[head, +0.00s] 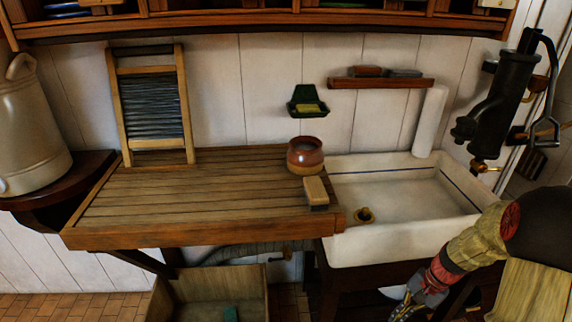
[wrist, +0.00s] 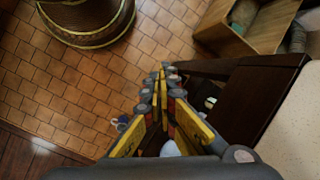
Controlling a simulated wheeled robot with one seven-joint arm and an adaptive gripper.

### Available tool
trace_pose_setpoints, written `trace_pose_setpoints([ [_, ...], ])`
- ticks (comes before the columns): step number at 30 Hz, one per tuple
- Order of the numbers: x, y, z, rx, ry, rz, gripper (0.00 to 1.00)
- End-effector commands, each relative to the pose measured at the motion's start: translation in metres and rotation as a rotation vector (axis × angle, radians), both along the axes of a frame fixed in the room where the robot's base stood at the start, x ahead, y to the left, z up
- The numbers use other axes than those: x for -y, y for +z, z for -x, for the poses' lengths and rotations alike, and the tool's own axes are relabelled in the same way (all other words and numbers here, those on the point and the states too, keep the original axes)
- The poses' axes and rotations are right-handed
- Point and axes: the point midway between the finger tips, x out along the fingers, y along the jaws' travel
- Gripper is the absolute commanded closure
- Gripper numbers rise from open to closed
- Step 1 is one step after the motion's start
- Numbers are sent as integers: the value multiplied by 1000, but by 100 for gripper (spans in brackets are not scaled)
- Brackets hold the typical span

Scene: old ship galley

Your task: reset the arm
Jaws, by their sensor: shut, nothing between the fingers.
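My gripper (head: 408,308) hangs low at the bottom of the head view, in front of the sink, partly cut off by the frame edge. In the wrist view my gripper (wrist: 163,72) points down towards the tiled floor, its fingertips together with nothing between them. My arm comes in from the right of the head view, in front of the sink's right front corner. The fingers are beside the dark wooden sink stand (wrist: 245,95) in the wrist view; whether they touch it I cannot tell.
The white sink (head: 400,245) adjoins a slatted drainboard (head: 190,200) holding a brown pot (head: 305,155), a brush (head: 316,192) and a washboard (head: 152,105). A wooden crate (wrist: 270,30) stands on the floor. A round woven-looking object (wrist: 88,18) is at upper left. Tiled floor (wrist: 80,85) between is open.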

Motion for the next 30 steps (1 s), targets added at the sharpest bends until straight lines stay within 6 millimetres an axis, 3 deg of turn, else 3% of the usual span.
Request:
trace_pose_setpoints([
  [1,-8,21,7,17,54,24,100],
  [3,-18,45,20,35,125,56,100],
  [12,-53,131,75,123,396,204,100],
  [21,-82,195,126,256,589,361,100],
  [30,-116,256,156,481,695,482,100],
])
